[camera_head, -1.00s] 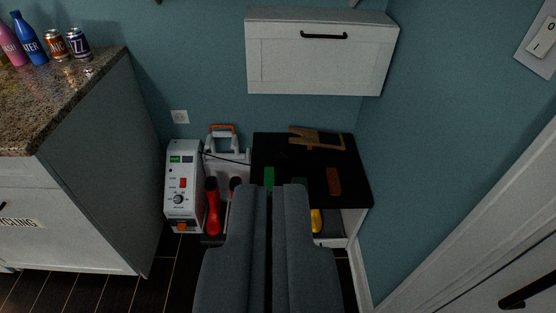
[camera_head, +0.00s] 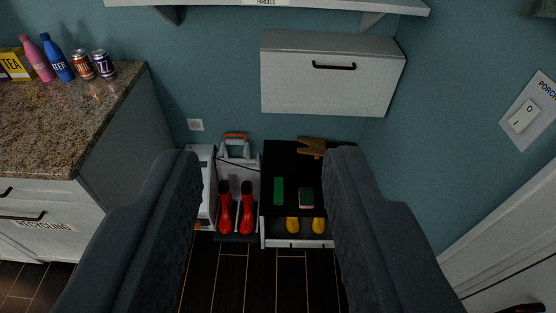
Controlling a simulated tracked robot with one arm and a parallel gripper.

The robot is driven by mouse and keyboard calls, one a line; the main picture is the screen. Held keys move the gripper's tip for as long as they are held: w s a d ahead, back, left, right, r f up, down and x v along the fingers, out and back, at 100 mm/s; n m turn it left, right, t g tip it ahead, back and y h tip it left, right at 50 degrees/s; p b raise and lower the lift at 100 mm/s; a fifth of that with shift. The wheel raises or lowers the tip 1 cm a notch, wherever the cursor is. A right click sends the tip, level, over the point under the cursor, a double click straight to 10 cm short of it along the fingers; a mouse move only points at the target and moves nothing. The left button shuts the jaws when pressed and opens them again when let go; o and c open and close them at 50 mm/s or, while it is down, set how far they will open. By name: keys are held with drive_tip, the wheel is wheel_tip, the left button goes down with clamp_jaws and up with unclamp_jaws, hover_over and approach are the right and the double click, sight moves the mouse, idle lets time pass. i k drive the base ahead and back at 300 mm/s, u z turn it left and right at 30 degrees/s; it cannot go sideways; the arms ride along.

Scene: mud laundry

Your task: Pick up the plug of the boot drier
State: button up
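My gripper (camera_head: 263,153) is open and empty, with its two dark grey fingers wide apart at left and right. Between them, further off by the wall, stands a pale unit with an orange handle (camera_head: 235,148), seemingly the boot drier. Two red boots (camera_head: 226,212) stand upright at its front. A thin dark cord crosses its upper part. I cannot make out the plug. A white box (camera_head: 203,180) beside the unit is partly hidden by the left finger. A white wall socket (camera_head: 196,125) is above the box.
A black-topped bench (camera_head: 277,160) to the right holds a brown wooden object (camera_head: 312,146), a green block (camera_head: 278,190) and another small block; yellow items (camera_head: 292,225) are below. A granite counter (camera_head: 70,125) is at left. A white wall cabinet (camera_head: 330,85) hangs above. Dark floor in front is clear.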

sight(288, 168)
drive_tip(key=u, duration=0.4)
drive_tip(key=i, duration=1.85)
drive_tip(key=z, duration=0.85)
